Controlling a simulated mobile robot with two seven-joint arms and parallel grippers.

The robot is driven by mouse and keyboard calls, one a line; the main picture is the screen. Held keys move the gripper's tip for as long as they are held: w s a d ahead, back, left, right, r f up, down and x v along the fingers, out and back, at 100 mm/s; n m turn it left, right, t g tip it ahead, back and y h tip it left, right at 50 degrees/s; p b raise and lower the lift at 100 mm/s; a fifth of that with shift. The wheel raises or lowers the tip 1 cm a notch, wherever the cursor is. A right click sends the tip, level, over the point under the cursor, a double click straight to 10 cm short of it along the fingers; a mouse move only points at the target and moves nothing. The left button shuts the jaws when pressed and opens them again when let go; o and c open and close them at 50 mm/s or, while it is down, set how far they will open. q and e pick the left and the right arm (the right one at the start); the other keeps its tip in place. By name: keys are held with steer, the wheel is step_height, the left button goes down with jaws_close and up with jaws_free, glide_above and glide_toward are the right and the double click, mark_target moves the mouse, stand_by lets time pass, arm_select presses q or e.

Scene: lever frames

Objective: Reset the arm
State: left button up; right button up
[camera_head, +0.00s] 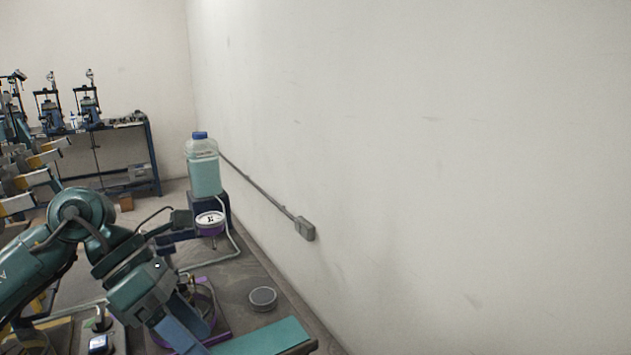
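A large teal jointed arm (78,215) comes in from the lower left, and I take it to be my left arm. It bends at a round joint and slopes down to the right. Its end, with what looks like my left gripper (190,298), is over the bench among purple and metal parts. The fingers are small and partly hidden there, so I cannot tell whether they are open or shut, or whether they touch anything. My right gripper is not in view.
A grey bench (238,280) runs along the white wall. On it are a blue-capped bottle of teal liquid (204,172), a round white-faced gauge (210,219), a round grey puck (263,298) and a teal strip (268,338). A blue-framed table (152,150) stands behind.

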arm_select(q)
steer(key=s+d+r+n+t+h+p, duration=0.1)
steer(key=d+r+n+t+h+p, duration=0.15)
steer(key=d+n+h, duration=1)
steer(key=w+a+f+n+t+y, duration=0.2)
steer(key=a+f+n+t+y, duration=0.15)
steer(key=n+t, duration=0.55)
steer(key=w+a+f+n+t+y, duration=0.25)
steer(key=f+n+t, duration=0.35)
steer(key=n, duration=0.4)
steer(key=s+a+f+n+g+y, duration=0.2)
steer(key=s+f+n+y, duration=0.3)
steer(key=f, duration=0.6)
steer(key=s+a+f+n+g+y, duration=0.3)
steer(key=s+f+n+y, duration=0.3)
steer(key=f, duration=0.5)
steer(key=s+n+p, duration=0.1)
steer(key=s+n, duration=0.1)
steer(key=n, duration=0.1)
steer(key=shift+s+a+f, duration=0.15)
steer(key=shift+s+a, duration=0.05)
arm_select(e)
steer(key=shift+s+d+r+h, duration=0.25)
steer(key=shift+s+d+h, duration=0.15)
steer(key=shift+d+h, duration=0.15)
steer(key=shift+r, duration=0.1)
